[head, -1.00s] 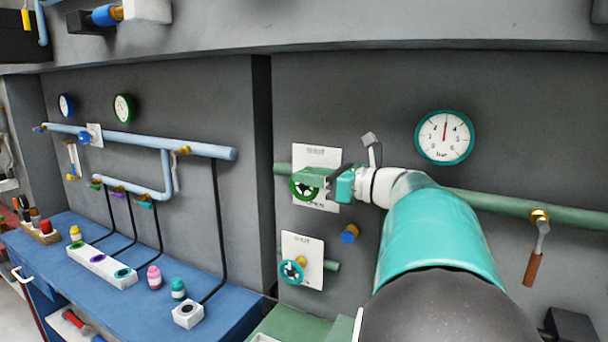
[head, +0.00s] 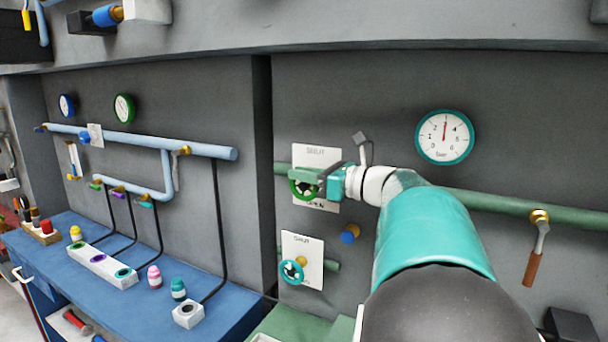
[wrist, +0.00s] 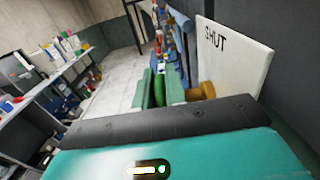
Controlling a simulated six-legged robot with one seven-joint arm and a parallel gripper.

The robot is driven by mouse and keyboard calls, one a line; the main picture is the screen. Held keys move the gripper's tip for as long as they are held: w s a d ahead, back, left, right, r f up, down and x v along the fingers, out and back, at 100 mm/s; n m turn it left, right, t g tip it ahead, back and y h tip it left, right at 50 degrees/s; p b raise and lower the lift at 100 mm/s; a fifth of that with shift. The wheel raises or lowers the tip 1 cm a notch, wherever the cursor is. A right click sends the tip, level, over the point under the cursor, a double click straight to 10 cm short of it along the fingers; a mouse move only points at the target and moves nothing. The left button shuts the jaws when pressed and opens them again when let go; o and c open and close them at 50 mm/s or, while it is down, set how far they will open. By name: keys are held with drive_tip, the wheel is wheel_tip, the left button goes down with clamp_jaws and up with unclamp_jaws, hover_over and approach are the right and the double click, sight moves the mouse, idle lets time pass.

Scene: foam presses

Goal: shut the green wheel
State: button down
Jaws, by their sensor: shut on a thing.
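The green wheel (head: 303,187) sits in front of a white plate (head: 316,154) marked SHUT at the top and OPEN at the bottom, on the dark wall. My gripper (head: 307,175) reaches it from the right and is shut on the wheel's rim. In the wrist view the green wheel (wrist: 159,88) shows between the two fingers, with a brass stem (wrist: 202,91) to its right. The plate (wrist: 235,55) stands beyond the stem. My gripper hides part of the wheel in both views.
Below is a teal wheel (head: 291,271) on its own plate. A blue knob (head: 350,234) sticks out under my wrist. A green pipe (head: 520,208) with a brown-handled lever (head: 535,258) runs right. A blue bench (head: 225,308) with small bottles stands left.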

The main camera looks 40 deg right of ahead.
drive_tip(key=shift+s, duration=0.1)
idle(0.8)
drive_tip(key=c, duration=1.4)
unclamp_jaws()
drive_tip(key=shift+s, duration=0.15)
drive_tip(key=shift+c, duration=0.2)
drive_tip(key=shift+w, duration=0.2)
drive_tip(key=v, duration=1.3)
drive_tip(key=shift+s, duration=0.4)
drive_tip(key=shift+d, duration=0.1)
